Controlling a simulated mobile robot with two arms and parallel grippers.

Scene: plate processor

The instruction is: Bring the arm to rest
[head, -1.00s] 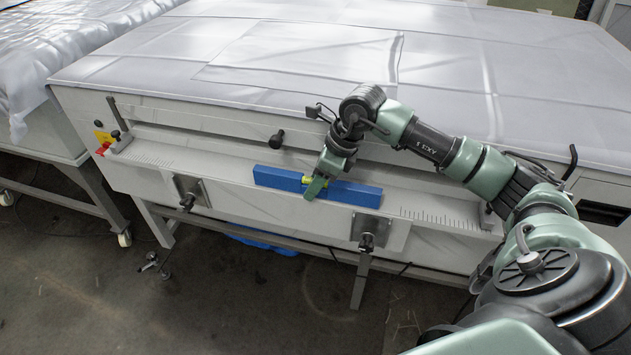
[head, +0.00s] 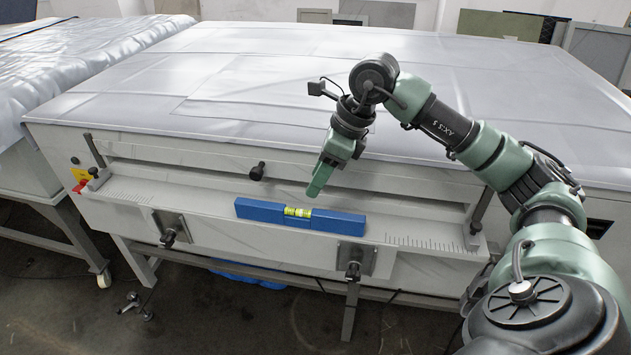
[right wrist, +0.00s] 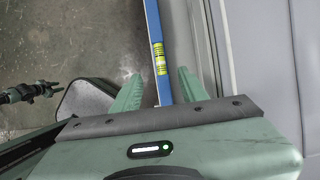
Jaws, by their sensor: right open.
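My right gripper (head: 316,190) is raised above the machine's front ledge, fingers pointing down, open and empty. A blue spirit level (head: 262,212) with a yellow-green vial lies along the ledge just below and left of the fingertips, apart from them. In the right wrist view, the two green fingers (right wrist: 160,92) are spread, and the level (right wrist: 153,25) shows beyond and between them. My right arm reaches in from the right side of the head view. My left gripper is not in view.
The plate processor's ledge (head: 200,200) has ruler marks and two clamp knobs (head: 168,238) below it. A white sheet covers its wide top (head: 260,60). Another covered table (head: 60,75) stands at left. Panels (head: 500,25) lean at the back wall.

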